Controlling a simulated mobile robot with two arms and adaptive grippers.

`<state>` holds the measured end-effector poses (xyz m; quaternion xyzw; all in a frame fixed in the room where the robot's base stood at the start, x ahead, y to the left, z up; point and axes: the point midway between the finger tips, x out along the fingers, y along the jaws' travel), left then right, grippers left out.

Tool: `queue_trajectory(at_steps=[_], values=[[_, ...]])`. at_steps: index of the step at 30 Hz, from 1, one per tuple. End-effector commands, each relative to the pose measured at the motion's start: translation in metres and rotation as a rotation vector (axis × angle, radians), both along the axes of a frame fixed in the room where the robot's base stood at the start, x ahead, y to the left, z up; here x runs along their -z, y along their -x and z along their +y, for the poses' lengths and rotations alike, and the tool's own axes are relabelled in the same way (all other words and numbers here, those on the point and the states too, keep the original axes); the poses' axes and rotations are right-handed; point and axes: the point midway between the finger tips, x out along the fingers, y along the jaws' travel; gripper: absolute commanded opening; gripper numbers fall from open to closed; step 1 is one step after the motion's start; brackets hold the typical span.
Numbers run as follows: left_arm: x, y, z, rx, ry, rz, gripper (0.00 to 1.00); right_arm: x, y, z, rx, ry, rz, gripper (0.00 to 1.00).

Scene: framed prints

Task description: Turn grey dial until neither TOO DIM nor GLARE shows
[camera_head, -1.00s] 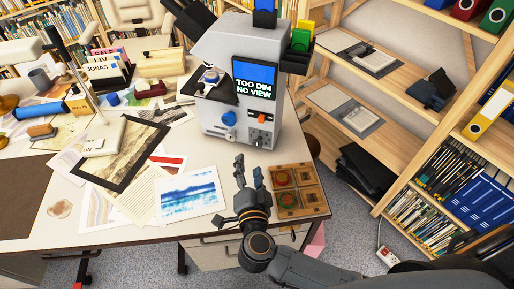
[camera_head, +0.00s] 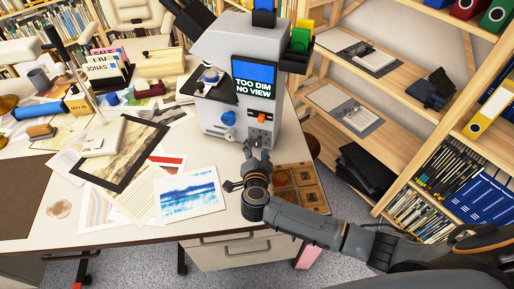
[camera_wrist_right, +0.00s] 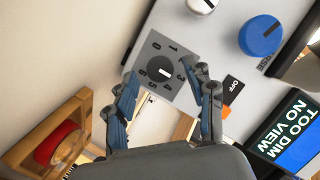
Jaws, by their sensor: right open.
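The grey dial (camera_wrist_right: 160,72) is a dark round knob with a pale pointer mark and numbers around it, on a light grey machine (camera_head: 225,50). The machine's screen (camera_head: 253,80) reads TOO DIM NO VIEW; it also shows in the right wrist view (camera_wrist_right: 292,135). My right gripper (camera_head: 257,148) is low in front of the machine's face. In the right wrist view its open fingers (camera_wrist_right: 165,95) appear on either side of the dial; I cannot tell whether they touch it. My left gripper is out of view.
A blue knob (camera_wrist_right: 262,36), a white knob (camera_wrist_right: 203,5) and an orange switch (camera_wrist_right: 232,88) marked OFF sit near the dial. A wooden tray (camera_head: 312,199) lies on the desk's right edge, partly behind my right arm. Papers and a blue print (camera_head: 190,195) lie left.

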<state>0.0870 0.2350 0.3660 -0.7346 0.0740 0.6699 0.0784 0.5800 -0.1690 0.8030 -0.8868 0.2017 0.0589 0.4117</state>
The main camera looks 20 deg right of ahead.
Motion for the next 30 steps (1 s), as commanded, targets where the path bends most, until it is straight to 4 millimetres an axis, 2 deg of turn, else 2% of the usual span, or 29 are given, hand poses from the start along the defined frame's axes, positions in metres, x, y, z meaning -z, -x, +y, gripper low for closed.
queue_trajectory(at_steps=[4,12,20,26,30], values=[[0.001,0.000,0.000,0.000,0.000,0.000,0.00,0.002,-0.007,-0.003,0.000,-0.001,0.000,0.54],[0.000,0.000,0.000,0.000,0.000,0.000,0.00,0.003,-0.008,-0.003,0.000,-0.001,0.000,0.54],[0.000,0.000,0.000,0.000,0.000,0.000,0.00,0.003,-0.008,-0.003,0.000,-0.001,0.000,0.01],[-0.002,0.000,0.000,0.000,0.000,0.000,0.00,0.002,-0.007,-0.003,0.000,-0.008,-0.003,0.00],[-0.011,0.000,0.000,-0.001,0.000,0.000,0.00,0.001,-0.006,-0.003,0.002,-0.037,-0.020,0.00]])
